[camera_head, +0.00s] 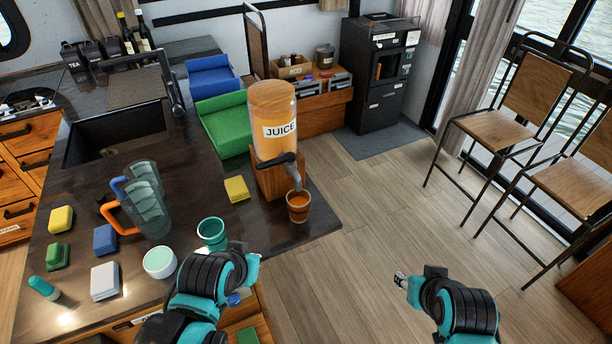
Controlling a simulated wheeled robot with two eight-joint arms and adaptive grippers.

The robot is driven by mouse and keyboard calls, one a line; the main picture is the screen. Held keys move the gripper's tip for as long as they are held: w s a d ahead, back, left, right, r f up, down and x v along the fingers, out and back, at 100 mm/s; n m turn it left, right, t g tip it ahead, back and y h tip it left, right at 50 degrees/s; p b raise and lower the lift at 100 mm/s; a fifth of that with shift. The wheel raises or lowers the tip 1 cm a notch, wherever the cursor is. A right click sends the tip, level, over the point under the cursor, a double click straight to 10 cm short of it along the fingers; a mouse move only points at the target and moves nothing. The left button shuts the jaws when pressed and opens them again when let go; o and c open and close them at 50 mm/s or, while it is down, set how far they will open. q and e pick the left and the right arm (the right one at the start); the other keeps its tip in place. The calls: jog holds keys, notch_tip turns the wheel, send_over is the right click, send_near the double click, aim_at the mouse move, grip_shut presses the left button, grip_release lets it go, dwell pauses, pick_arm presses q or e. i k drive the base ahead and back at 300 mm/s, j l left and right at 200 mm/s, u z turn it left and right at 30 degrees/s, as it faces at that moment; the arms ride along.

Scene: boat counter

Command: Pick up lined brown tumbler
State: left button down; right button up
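The brown tumbler (298,206) stands upright on the dark counter near its right edge, under the spout of the juice dispenser (272,125). It looks orange-brown with lines around it, and its rim is visible. My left arm comes in at the bottom, and its gripper end (252,268) is over the counter's front edge, below and left of the tumbler and apart from it. My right gripper (401,281) is over the floor, well to the right of the counter. Neither gripper's fingers show clearly, and neither is seen holding anything.
Clear pitchers (148,205) and several sponges (237,189) are on the counter. Green (228,125) and blue (212,76) trays lie behind. Open wooden floor is at the right.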

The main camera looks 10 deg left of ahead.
aim_at(299, 207)
jog(key=i+l+u, duration=0.15)
jog(key=l+u, duration=0.6)
jog(key=i+l+u, duration=0.1)
jog(key=l+u, duration=0.3)
